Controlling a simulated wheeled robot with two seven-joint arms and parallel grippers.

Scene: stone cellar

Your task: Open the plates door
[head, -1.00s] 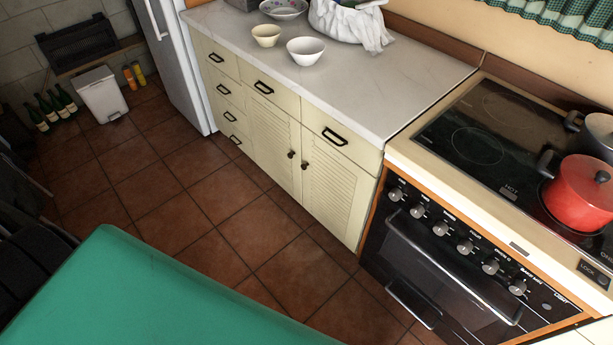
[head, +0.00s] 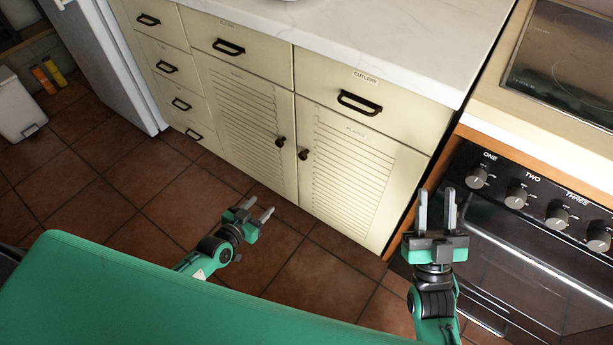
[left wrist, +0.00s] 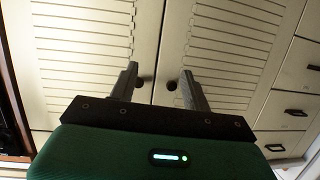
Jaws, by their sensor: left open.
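The plates door (head: 352,175) is a cream louvred cabinet door labelled PLATES, below the cutlery drawer. It looks shut. Its dark round knob (head: 304,154) is at its upper left edge. In the left wrist view, turned round, the plates door (left wrist: 85,50) is on the left and its knob (left wrist: 140,83) shows between the fingers. My left gripper (head: 256,208) is open and empty, in front of and below the doors, apart from the knob. My right gripper (head: 437,208) is open and empty, in front of the oven's left side.
A second louvred door (head: 245,130) with its own knob (head: 280,142) adjoins on the left. Drawers with black handles (head: 167,67) stand further left, then a white fridge (head: 105,70). The oven (head: 520,240) is on the right. The tiled floor (head: 165,205) before the cabinet is clear.

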